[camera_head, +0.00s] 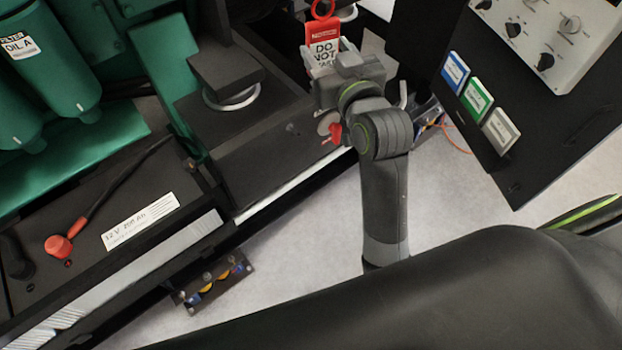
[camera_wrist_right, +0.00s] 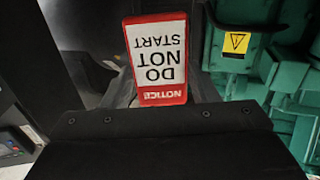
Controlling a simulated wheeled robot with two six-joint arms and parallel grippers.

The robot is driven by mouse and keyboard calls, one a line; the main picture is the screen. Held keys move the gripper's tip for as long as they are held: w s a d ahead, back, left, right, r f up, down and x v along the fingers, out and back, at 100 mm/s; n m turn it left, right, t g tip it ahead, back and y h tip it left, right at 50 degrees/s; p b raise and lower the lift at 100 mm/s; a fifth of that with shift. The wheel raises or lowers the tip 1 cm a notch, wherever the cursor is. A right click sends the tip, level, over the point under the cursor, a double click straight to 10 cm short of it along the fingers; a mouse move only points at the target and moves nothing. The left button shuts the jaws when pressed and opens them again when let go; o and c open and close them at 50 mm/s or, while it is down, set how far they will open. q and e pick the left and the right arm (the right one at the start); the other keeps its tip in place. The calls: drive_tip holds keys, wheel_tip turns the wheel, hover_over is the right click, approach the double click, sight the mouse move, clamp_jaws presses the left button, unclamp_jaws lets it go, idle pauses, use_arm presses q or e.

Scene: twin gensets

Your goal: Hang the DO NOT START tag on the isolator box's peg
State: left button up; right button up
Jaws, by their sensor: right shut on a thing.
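The DO NOT START tag (camera_head: 322,45) is a red and white plate with a red loop at its top, near the top middle of the head view. My right gripper (camera_head: 328,76) is at the tag's lower end and shut on it. In the right wrist view the tag (camera_wrist_right: 158,55) appears upside down, its red NOTICE band nearest the gripper. A small red part (camera_head: 334,133) shows just below the gripper in the head view; I cannot tell if it belongs to the isolator box. I cannot make out the box or its peg. My left gripper is not in view.
Green engine parts (camera_head: 75,75) and a black battery (camera_head: 130,235) with a red terminal cap fill the left. A dark panel with blue, green and grey labels (camera_head: 476,100) and a knobbed control box (camera_head: 545,35) stand right. Pale floor (camera_head: 300,250) lies between.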

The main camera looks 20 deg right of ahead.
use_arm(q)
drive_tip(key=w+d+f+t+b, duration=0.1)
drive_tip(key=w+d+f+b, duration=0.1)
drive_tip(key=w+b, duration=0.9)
use_arm(e)
wheel_tip(320, 180, down, 38)
drive_tip(key=y+b, duration=0.1)
drive_tip(key=b, duration=1.4)
drive_tip(key=w+a, duration=0.1)
drive_tip(key=w, duration=0.2)
drive_tip(key=w+a+f+b, duration=0.1)
drive_tip(key=w, duration=0.2)
drive_tip(key=w+a+b, duration=0.1)
drive_tip(key=w, duration=0.2)
drive_tip(key=shift+w+a+f, duration=0.2)
drive_tip(key=shift+f, duration=0.2)
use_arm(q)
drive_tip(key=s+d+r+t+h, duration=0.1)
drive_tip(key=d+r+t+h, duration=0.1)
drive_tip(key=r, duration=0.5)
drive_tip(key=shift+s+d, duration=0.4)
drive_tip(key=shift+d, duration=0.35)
use_arm(e)
drive_tip(key=shift+w+f, duration=0.15)
drive_tip(key=shift+f, duration=0.05)
drive_tip(key=o, duration=1)
